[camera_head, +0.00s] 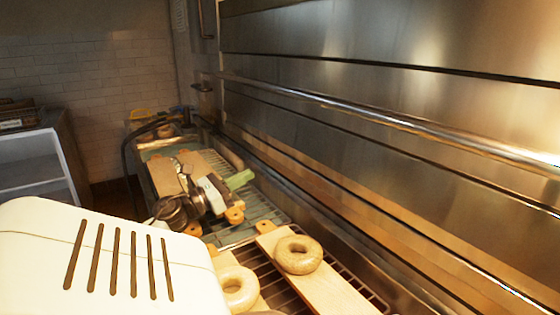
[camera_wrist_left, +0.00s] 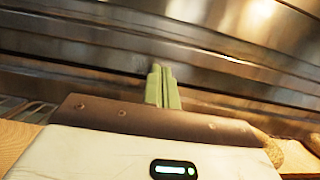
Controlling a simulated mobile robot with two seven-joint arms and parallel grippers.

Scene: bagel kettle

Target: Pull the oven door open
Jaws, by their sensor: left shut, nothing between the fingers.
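The oven front (camera_head: 350,150) is a large stainless steel face along the right side of the head view. A long horizontal bar handle (camera_head: 400,121) runs across it, and the door looks closed. My left gripper (camera_head: 240,180) has green fingers and is low in front of the oven, below and apart from the bar. In the left wrist view its fingers (camera_wrist_left: 163,86) are pressed together, empty, and point at the steel front (camera_wrist_left: 100,52). I cannot tell if the fingertips touch the steel. My right gripper is not in view.
A bagel (camera_head: 298,254) lies on a wooden board (camera_head: 338,291) on a wire rack below the oven. Another bagel (camera_head: 238,288) lies on a board beside it. More boards lie farther back under my arm. A white shelf unit (camera_head: 35,165) stands far left.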

